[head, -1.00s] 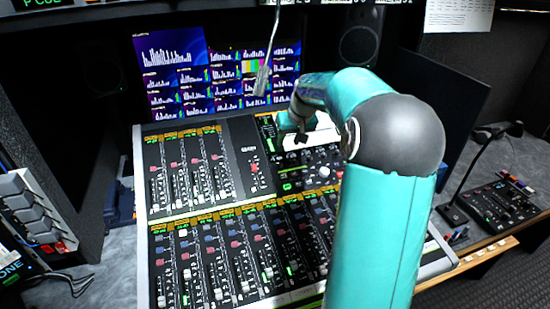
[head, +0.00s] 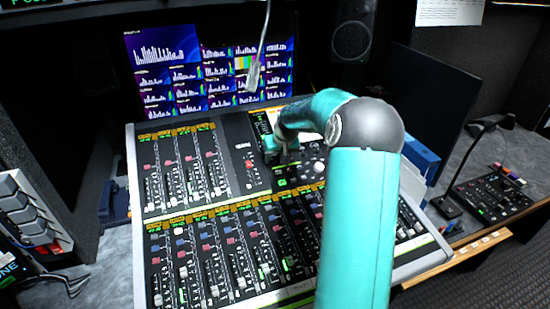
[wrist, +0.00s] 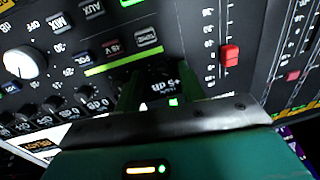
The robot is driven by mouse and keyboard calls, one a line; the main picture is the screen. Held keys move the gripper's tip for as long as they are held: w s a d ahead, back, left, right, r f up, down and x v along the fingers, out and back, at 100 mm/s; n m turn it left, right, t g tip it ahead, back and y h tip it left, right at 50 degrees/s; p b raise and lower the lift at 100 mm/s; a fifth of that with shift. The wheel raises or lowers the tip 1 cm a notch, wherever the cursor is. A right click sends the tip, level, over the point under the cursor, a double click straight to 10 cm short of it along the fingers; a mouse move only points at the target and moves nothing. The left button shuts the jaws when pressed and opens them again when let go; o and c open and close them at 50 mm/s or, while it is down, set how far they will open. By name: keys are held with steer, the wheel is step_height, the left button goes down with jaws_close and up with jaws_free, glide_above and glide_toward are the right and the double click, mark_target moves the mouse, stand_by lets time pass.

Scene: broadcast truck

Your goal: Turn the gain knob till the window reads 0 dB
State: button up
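My gripper (head: 283,155) is low over the upper right section of the mixing console (head: 140,215). In the wrist view its two dark fingers (wrist: 162,88) stand apart, close over the panel. White lettering seen upside down between them looks like "+5 dB"; I cannot tell whether it is a window or a printed mark. No gain knob can be made out clearly; the fingers and wrist cover that spot. A lit green window (head: 286,182) shows just below my gripper in the head view, too small to read. A green strip (wrist: 120,65) crosses the panel in the wrist view.
A white knob (wrist: 22,62), small dark knobs and a red fader cap (wrist: 229,55) lie around the fingers. A small panel with a lamp (head: 490,195) stands at right.

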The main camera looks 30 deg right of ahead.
steer(key=shift+w+f, duration=0.2)
steer(key=shift+f, duration=0.1)
jaws_close()
steer(key=shift+r+n, duration=0.1)
steer(key=shift+n, duration=2.7)
steer(key=shift+g, duration=0.3)
